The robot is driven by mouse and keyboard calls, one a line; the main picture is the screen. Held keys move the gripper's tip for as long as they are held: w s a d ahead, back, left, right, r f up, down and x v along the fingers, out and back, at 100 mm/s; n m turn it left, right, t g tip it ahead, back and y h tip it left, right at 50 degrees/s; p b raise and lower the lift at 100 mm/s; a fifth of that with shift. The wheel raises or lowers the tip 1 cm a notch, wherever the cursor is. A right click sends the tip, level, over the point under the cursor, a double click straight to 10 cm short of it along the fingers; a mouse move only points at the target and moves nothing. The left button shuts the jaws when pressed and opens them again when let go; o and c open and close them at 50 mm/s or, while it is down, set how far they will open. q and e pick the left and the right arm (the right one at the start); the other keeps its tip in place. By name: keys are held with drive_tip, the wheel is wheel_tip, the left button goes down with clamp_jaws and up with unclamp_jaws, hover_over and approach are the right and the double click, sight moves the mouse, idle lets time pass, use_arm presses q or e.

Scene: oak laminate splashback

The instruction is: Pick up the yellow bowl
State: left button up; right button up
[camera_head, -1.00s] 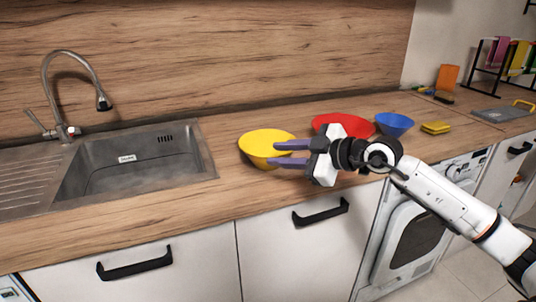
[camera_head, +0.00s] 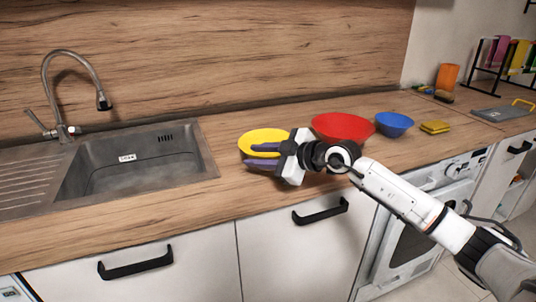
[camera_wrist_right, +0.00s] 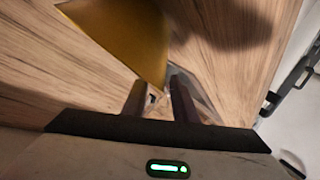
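The yellow bowl (camera_head: 262,138) stands upright on the wooden counter, right of the sink, its right side partly hidden by my right gripper. My right gripper (camera_head: 249,157) reaches in from the right at the bowl's near side, its two dark fingers apart. One finger overlaps the bowl's opening in the picture; the other lies in front of its near wall. In the right wrist view, part of the yellow bowl (camera_wrist_right: 125,38) extends down to between the finger ends (camera_wrist_right: 158,84). Contact with the bowl cannot be told. My left gripper is not in view.
A red bowl (camera_head: 343,126) stands close behind and right of my gripper. The sink (camera_head: 140,160) is left of the yellow bowl. The counter's front edge runs below.

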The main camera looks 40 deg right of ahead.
clamp_jaws()
